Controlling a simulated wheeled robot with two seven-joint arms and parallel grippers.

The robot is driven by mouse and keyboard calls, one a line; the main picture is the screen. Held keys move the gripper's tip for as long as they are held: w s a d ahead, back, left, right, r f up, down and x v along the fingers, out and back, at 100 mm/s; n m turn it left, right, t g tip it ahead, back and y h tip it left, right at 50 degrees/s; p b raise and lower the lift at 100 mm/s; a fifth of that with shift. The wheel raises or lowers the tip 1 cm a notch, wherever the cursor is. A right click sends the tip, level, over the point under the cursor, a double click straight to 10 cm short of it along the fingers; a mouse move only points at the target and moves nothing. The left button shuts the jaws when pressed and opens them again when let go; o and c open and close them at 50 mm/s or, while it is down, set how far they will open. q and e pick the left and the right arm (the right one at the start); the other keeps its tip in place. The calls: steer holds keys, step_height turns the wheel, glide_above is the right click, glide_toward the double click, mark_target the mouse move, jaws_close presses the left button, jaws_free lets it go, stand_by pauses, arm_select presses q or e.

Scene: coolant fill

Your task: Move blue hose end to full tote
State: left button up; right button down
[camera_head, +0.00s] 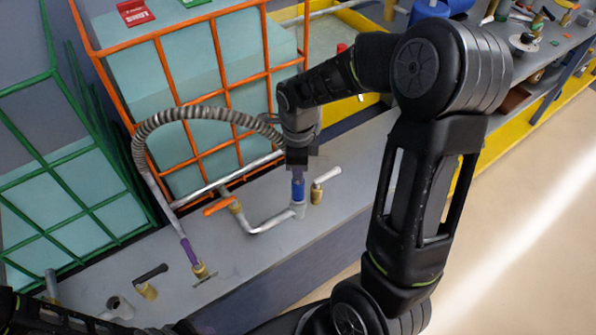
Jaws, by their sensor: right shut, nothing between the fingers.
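The blue hose end (298,189) stands upright on a silver pipe stub on the grey bench. The grey ribbed hose (190,112) arches left from behind my right gripper to a purple end (188,250) at a brass fitting. My right gripper (299,168) is shut and empty, pointing down directly above the blue end; whether it touches it is hard to tell. An orange-caged tote (200,70) holds teal liquid to a high level. A green-caged tote (50,195) at the left also holds teal liquid.
The grey bench (250,255) carries valves with an orange handle (218,206), a white handle (328,175) and a black handle (150,273). An open grey pipe stub (118,306) stands at the lower left. A cluttered workbench (560,45) is at the upper right. The floor at right is clear.

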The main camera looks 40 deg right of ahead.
steer(key=shift+f, duration=0.2)
steer(key=shift+r+p, duration=0.95)
steer(key=shift+r, duration=0.6)
step_height(320, 180, up, 8)
steer(key=shift+f, duration=0.15)
